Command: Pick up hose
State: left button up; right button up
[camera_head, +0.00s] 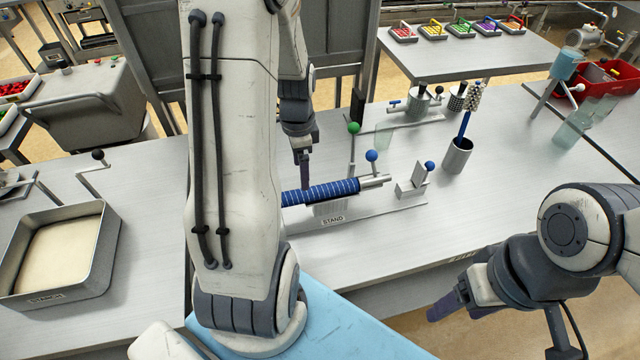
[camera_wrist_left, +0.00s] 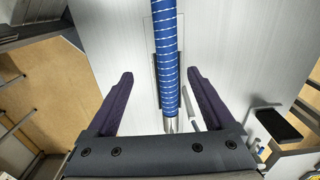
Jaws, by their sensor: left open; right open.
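The hose (camera_head: 322,192) is blue with thin pale stripes and a metal end piece at its right. It lies across a metal stand labelled STAND (camera_head: 390,216) on the table. In the left wrist view the hose (camera_wrist_left: 166,55) runs down the picture, between the two finger lines. My left gripper (camera_head: 304,175) is open above and behind the hose, partly hidden by my arm. In the left wrist view its dark fingers (camera_wrist_left: 160,82) are spread on both sides of the hose with nothing held. My right gripper (camera_head: 452,308) is open and empty at the table's front edge.
A blue-knobbed lever (camera_head: 372,157) and a green-knobbed lever (camera_head: 353,129) stand behind the hose. A metal cup (camera_head: 458,157) with a brush stands to the right. A starch tray (camera_head: 62,255) is at the left. The table's right front is clear.

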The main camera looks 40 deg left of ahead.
aim_at(299, 191)
pick_arm(q)
jog(key=shift+s+a+f, duration=0.15)
jog(key=shift+a+f, duration=0.1)
jog(key=shift+a, duration=0.2)
jog(key=shift+s+a+f, duration=0.1)
jog(key=shift+a+f, duration=0.1)
jog(key=shift+a, duration=0.25)
notch_tip(299, 191, down, 5)
jog(key=shift+r+p, duration=0.15)
jog(key=shift+p, duration=0.6)
jog(key=f, duration=0.1)
jog(key=f+p, duration=0.2)
jog(key=f, duration=0.1)
jog(key=shift+w+d, duration=0.15)
jog(key=shift+w, duration=0.2)
jog(key=shift+f+p, duration=0.3)
jog(key=shift+f, duration=0.3)
jog(key=shift+w, duration=0.1)
grip_shut()
